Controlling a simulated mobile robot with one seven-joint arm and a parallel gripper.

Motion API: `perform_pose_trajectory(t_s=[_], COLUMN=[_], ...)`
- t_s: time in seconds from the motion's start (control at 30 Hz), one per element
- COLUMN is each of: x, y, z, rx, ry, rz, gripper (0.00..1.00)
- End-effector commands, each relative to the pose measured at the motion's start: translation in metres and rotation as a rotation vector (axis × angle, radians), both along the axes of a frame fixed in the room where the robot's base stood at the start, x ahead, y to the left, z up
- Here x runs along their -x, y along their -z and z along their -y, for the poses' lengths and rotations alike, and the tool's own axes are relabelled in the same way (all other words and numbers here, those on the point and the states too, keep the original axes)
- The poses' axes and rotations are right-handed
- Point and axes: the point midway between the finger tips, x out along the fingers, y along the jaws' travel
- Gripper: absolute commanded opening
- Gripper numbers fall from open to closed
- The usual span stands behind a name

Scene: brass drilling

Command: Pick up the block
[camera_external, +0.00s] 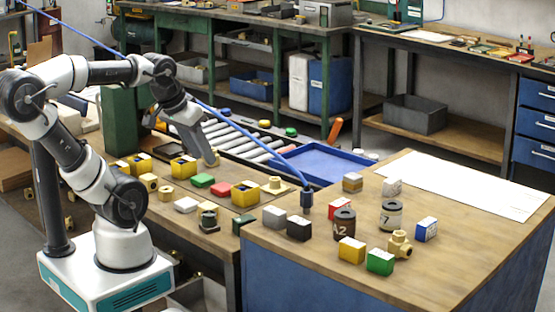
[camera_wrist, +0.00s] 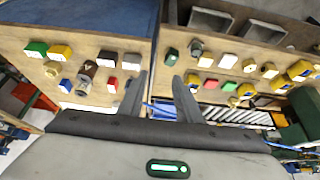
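Several small blocks stand on the right wooden table, among them a grey block (camera_external: 274,217), a black block (camera_external: 299,228), a yellow block (camera_external: 351,250), a green block (camera_external: 380,261) and a blue-and-white block (camera_external: 426,229). I cannot tell which one the task means. More blocks, including a red block (camera_external: 220,188) and a yellow block (camera_external: 245,194), lie on the left bench. My gripper (camera_external: 212,160) is above the left bench's rear part. In the wrist view my gripper (camera_wrist: 161,76) has its fingers apart with nothing between them; the tables lie beyond.
A brown can marked A2 (camera_external: 344,225), a can marked 7 (camera_external: 391,215) and a brass fitting (camera_external: 400,244) stand among the right table's blocks. A blue rod (camera_external: 255,138) slants down to this table. A blue tray (camera_external: 320,162) lies behind. White paper (camera_external: 465,184) covers the back right.

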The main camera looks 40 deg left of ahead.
Motion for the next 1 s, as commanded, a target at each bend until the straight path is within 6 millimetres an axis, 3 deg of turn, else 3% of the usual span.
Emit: perform_pose_trajectory(t_s=[0.03, 0.47, 0.63, 1.0], x=[-0.0003, -0.0005, -0.0004, -0.0064], y=[0.0105, 0.0060, 0.0063, 0.0031], z=[0.0000, 0.0000, 0.0000, -0.0037], rx=[0.000, 0.000, 0.000, -0.006], ry=[0.000, 0.000, 0.000, -0.004], rz=[0.001, 0.002, 0.002, -0.014], gripper=[0.31, 0.31, 0.60, 0.61])
